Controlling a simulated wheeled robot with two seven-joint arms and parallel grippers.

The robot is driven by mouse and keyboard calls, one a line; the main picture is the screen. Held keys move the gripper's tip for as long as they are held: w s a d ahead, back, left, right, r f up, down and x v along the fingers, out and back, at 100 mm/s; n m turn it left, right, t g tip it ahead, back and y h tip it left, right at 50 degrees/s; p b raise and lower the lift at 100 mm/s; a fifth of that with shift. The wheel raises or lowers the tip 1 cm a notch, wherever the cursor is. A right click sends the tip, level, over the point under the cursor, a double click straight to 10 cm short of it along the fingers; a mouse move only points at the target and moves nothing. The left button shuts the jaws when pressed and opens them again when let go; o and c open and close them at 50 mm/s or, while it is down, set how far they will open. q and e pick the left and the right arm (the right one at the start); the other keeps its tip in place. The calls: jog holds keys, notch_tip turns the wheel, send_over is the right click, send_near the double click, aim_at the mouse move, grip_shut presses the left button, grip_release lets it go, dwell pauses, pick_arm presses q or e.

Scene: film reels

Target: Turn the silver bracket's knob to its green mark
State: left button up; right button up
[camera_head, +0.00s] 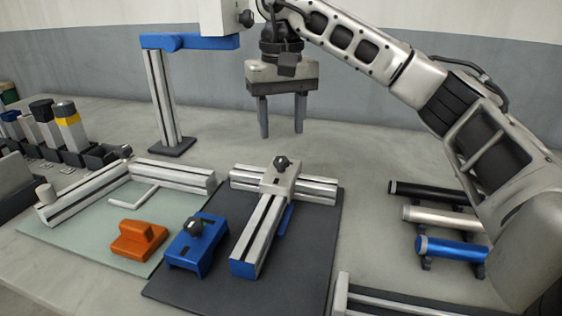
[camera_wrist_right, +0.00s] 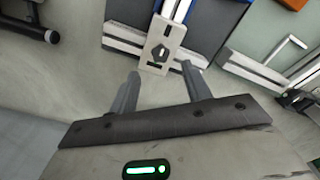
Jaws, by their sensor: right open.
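The silver bracket (camera_head: 267,182) sits on the T-shaped joint of silver rails on a dark mat, with its black knob (camera_head: 281,163) on top. In the right wrist view the bracket (camera_wrist_right: 153,66) lies ahead of the fingertips, its dark knob (camera_wrist_right: 159,53) between their lines. A green mark cannot be made out in either view. My right gripper (camera_head: 281,134) is open and empty, pointing down above and apart from the knob; its fingers also show in the wrist view (camera_wrist_right: 160,70). My left gripper is not in view.
A blue bracket with a black knob (camera_head: 199,243) and an orange block (camera_head: 138,240) lie left of the T-rail. A post with a blue arm (camera_head: 165,100) stands behind. Several cylinders (camera_head: 447,216) lie on a rack at right. A rail frame (camera_head: 175,175) lies on the pale mat.

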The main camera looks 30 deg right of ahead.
aim_at(281, 159)
notch_tip(281, 159, down, 6)
jog(key=shift+f, duration=0.15)
jog(key=shift+c, duration=0.2)
jog(key=c, duration=1)
